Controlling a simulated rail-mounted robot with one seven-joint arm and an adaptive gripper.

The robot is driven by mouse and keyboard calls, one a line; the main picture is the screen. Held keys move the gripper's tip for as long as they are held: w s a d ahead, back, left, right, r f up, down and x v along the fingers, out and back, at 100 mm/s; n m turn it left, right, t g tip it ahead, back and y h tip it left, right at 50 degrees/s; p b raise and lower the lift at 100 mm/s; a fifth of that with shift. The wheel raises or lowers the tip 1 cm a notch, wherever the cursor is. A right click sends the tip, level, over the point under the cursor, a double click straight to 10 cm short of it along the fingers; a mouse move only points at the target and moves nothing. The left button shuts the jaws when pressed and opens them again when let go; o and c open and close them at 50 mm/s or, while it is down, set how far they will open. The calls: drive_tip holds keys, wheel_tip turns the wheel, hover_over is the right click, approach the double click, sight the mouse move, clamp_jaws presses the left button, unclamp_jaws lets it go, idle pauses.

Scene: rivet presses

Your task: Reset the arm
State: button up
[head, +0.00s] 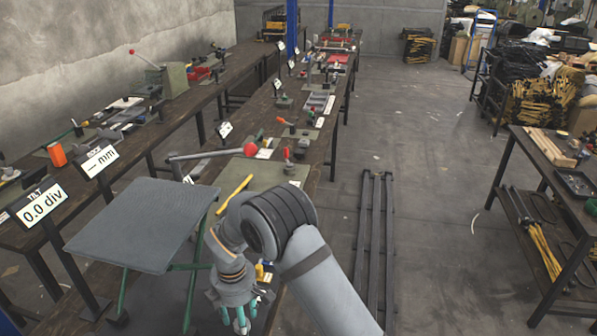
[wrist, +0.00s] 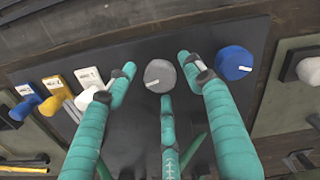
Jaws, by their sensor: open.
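A round grey knob (wrist: 159,76) with a white mark shows between and just beyond the fingertips, on a dark panel (wrist: 190,36). I cannot tell how far the fingertips are from it. A blue knob (wrist: 234,63) sits to its right.
Benches hold tools. The floor aisle (head: 440,200) at right is mostly open.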

drive_tip(key=shift+r, duration=0.1)
wheel_tip(320, 180, up, 12)
wheel_tip(320, 180, down, 12)
drive_tip(key=shift+f, duration=0.15)
drive_tip(key=shift+m, duration=0.8)
drive_tip(key=m, duration=0.4)
drive_tip(key=m+p, duration=0.2)
drive_tip(key=m, duration=0.3)
drive_tip(key=shift+r, duration=0.2)
drive_tip(key=m+p, duration=0.2)
drive_tip(key=m, duration=0.3)
drive_tip(key=m+p, duration=0.2)
drive_tip(key=m, duration=0.2)
drive_tip(key=shift+f, duration=0.1)
